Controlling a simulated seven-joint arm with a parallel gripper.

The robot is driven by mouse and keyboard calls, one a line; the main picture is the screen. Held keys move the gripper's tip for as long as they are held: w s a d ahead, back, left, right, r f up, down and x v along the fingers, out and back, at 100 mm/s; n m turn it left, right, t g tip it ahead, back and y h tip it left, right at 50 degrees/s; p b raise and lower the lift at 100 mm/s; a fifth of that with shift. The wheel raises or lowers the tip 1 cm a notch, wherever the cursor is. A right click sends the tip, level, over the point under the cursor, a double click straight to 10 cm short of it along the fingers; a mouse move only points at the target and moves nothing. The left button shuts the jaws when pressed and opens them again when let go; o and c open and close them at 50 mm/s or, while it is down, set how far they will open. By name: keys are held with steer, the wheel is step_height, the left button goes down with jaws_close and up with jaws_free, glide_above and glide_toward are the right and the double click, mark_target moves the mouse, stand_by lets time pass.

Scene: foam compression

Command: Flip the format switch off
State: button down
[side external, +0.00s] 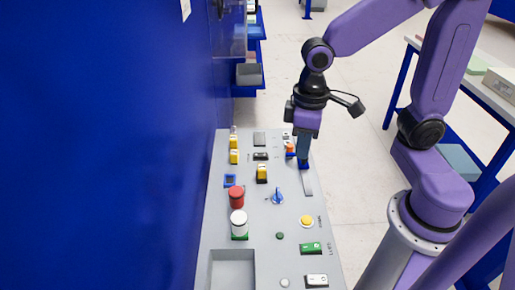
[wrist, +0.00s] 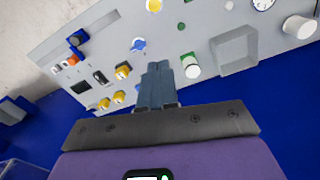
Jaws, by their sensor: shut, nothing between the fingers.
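The grey control panel (side external: 258,220) carries several switches, knobs and buttons. Its labels are too small to read, so I cannot tell which control is the format switch. A blue knob (side external: 277,196) stands mid-panel and also shows in the wrist view (wrist: 138,45). A black rocker-like part (side external: 260,156) sits beside the yellow parts (side external: 262,173); it also shows in the wrist view (wrist: 100,77). My gripper (side external: 304,163) is shut and empty, pointing down over the panel's far right part. In the wrist view its fingers (wrist: 158,68) are together. Contact with the panel cannot be told.
A red button (side external: 236,196) and a white cylinder (side external: 238,222) rise from the panel's left side. A yellow button (side external: 307,221) is at the right. A recessed tray (side external: 232,270) lies at the near end. A blue wall (side external: 110,150) borders the left.

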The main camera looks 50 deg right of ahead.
steer(key=w+f+m, duration=0.1)
steer(key=w+m, duration=0.3)
steer(key=w, duration=0.3)
steer(key=m, duration=1.1)
glide_above(257, 154)
step_height(257, 154, down, 7)
steer(key=shift+a+f, duration=0.1)
steer(key=shift+f, duration=0.05)
step_height(257, 154, down, 14)
steer(key=shift+r, duration=0.25)
steer(key=shift+f, duration=0.2)
